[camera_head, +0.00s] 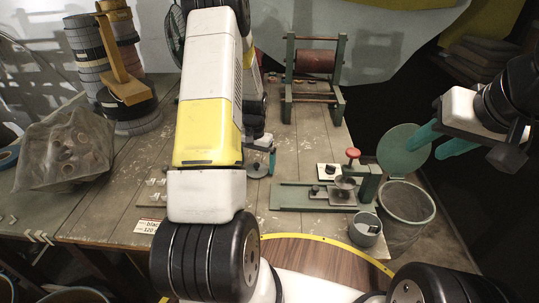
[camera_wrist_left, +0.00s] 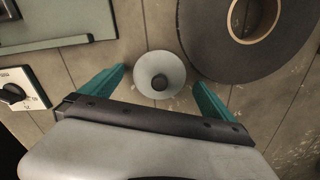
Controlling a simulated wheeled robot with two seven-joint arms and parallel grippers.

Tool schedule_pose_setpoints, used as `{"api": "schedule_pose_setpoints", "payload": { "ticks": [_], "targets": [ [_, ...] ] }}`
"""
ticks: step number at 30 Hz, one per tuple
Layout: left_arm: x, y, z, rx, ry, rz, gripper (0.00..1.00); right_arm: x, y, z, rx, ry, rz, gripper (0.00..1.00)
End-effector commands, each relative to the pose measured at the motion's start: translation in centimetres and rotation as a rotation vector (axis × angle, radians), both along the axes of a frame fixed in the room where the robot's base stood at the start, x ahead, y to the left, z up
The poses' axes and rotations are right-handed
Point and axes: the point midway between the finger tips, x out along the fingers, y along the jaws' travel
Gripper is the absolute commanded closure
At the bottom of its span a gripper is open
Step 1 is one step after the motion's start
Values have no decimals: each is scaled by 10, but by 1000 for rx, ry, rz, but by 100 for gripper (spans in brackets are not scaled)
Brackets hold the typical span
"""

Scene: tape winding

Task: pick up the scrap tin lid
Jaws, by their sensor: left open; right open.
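The scrap tin lid, a round pale-grey disc with a dark knob, lies flat on the bench in the left wrist view (camera_wrist_left: 174,73). In the head view its edge (camera_head: 257,171) shows beside my left arm, partly hidden. My left gripper (camera_wrist_left: 161,88) is open, with a teal finger on either side of the lid; no contact is visible. In the head view the left gripper (camera_head: 261,155) is mostly hidden behind my arm. A small grey tin (camera_head: 365,231) stands at the bench's front right. My right gripper (camera_head: 441,140) is open at the far right, away from the lid.
A large dark tape roll (camera_wrist_left: 220,55) lies close to the lid. The green fixture (camera_head: 297,197) and a white box with a dark knob (camera_head: 327,171) stand right of the lid. A green disc (camera_head: 401,157) and a bin (camera_head: 406,205) are near my right gripper.

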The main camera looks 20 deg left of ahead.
Motion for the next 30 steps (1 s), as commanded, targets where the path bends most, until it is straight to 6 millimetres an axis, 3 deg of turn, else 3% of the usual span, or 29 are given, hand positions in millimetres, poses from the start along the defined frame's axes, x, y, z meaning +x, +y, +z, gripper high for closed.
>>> {"api": "schedule_pose_setpoints", "payload": {
  "ticks": [3, 11, 21, 30],
  "targets": [
    [0, 0, -11, 0, -1, 0, 0, 0, 0, 0, 0, 0, 0, 59],
    [1, 0, -12, 0, -1, 0, 2, 0, 0, 0, 0, 0, 0, 59],
    [1, 0, -12, 0, -1, 0, 68, 0, 0, 0, 0, 0, 0, 59],
    [1, 0, -8, 1, -3, 0, 69, 0, 0, 0, 0, 0, 0, 59]
  ]
}}
